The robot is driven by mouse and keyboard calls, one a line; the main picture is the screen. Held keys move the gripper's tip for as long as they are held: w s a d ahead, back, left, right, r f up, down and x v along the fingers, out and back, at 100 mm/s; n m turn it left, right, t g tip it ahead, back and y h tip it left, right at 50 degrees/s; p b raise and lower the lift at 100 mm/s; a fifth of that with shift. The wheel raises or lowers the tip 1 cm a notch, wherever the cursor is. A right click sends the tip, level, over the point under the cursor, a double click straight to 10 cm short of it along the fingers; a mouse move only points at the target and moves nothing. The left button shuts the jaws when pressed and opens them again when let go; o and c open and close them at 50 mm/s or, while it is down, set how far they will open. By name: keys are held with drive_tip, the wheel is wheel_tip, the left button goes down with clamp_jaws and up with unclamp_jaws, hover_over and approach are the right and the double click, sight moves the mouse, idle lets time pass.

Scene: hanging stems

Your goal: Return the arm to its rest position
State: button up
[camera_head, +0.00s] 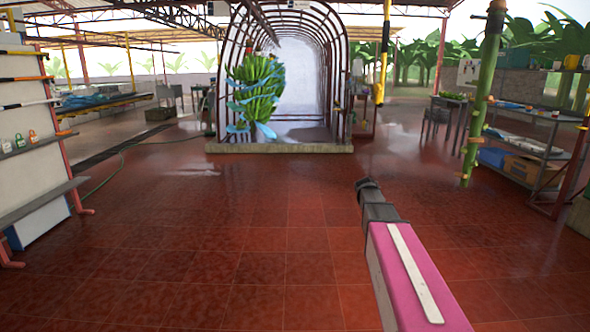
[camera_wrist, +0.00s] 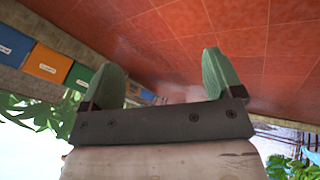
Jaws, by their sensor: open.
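My gripper (camera_wrist: 163,78) is open in the wrist view. Its two green fingers stand wide apart, with nothing seen between them but red floor and a blurred strip beyond. In the head view my pink arm (camera_head: 415,275) reaches up from the lower right over the floor, ending in a dark part (camera_head: 370,195). I cannot make out the fingers there. A green banana bunch (camera_head: 262,85) with blue strips hangs in front of the arched tunnel, well apart from my arm. A bare green stem (camera_head: 484,90) hangs at the right.
Red tiled floor (camera_head: 230,230) is clear around my arm. A shelf wall (camera_head: 30,130) stands at the left and a metal rack (camera_head: 530,150) at the right. The arched frame (camera_head: 222,80) is at the back. Blue (camera_wrist: 13,46), orange (camera_wrist: 47,64) and green bins show in the wrist view.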

drive_tip(key=s+a+f+n+y, duration=0.1)
drive_tip(key=s+a+f, duration=0.3)
drive_tip(key=s, duration=0.4)
drive_tip(key=s+a+f+n+g+y, duration=0.1)
drive_tip(key=s+a+f+n+y, duration=0.1)
drive_tip(key=s+a+f, duration=0.3)
drive_tip(key=s+a+f+n+y, duration=0.1)
drive_tip(key=s+a+f+y, duration=0.1)
drive_tip(key=s+a+f, duration=0.2)
drive_tip(key=s+a, duration=0.3)
drive_tip(key=s, duration=0.5)
drive_tip(key=shift+s+f+g+y, duration=0.15)
drive_tip(key=shift+f+g+y, duration=0.15)
drive_tip(key=shift+f, duration=0.05)
